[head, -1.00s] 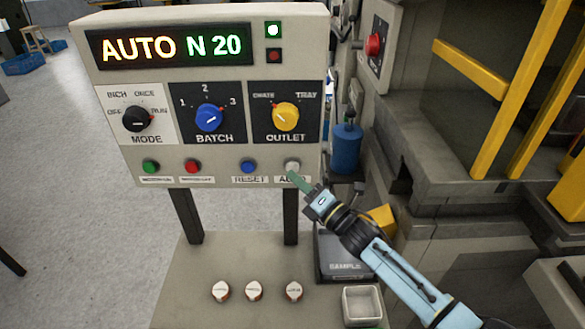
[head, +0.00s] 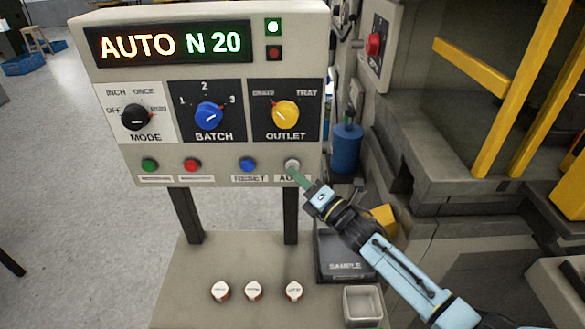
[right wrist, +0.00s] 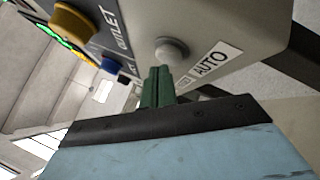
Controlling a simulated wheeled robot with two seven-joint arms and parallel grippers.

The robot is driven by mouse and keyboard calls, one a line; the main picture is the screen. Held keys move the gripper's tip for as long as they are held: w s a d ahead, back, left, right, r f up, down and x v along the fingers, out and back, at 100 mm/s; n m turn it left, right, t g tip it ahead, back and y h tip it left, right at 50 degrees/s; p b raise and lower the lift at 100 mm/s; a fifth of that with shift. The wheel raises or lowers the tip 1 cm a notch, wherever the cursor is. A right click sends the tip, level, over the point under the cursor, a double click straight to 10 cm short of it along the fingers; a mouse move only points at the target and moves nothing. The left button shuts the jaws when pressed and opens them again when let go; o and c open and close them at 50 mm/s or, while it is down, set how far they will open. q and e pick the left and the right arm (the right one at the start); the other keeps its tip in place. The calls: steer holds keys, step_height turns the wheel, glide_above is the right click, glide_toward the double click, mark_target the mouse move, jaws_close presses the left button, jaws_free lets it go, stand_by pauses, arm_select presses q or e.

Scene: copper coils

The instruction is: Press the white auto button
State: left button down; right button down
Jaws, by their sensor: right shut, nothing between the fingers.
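The white auto button (head: 292,165) is at the lower right of the control panel (head: 120,80), above its AUTO label. It also shows in the right wrist view (right wrist: 170,50), a round pale knob on the panel face. My right gripper (head: 297,176) is shut and empty, its green fingertips just below the button. In the right wrist view the fingertips (right wrist: 158,72) are very near the button's lower edge; I cannot tell whether they touch it. The display reads AUTO N 20. My left gripper is not in view.
Blue, red and green buttons (head: 248,164) sit to the left of the auto button, with the outlet knob (head: 286,113) above. Below, a ledge (head: 190,290) carries several small round caps, a SAMPLE tray (head: 345,267) and a square cup (head: 362,304). Machinery stands at right.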

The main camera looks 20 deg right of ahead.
steer(key=shift+w+d+b, duration=0.15)
steer(key=shift+w+b, duration=0.2)
steer(key=shift+w, duration=0.1)
stand_by(0.7)
steer(key=shift+s, duration=0.1)
steer(key=shift+s+a+p, duration=0.25)
steer(key=shift+s+p, duration=0.2)
steer(key=shift+s, duration=0.35)
steer(key=s+p, duration=0.1)
steer(key=s, duration=0.1)
steer(key=s+a+p, duration=0.1)
steer(key=s, duration=0.1)
steer(key=shift+s+a, duration=0.2)
steer(key=shift+s, duration=0.2)
stand_by(0.7)
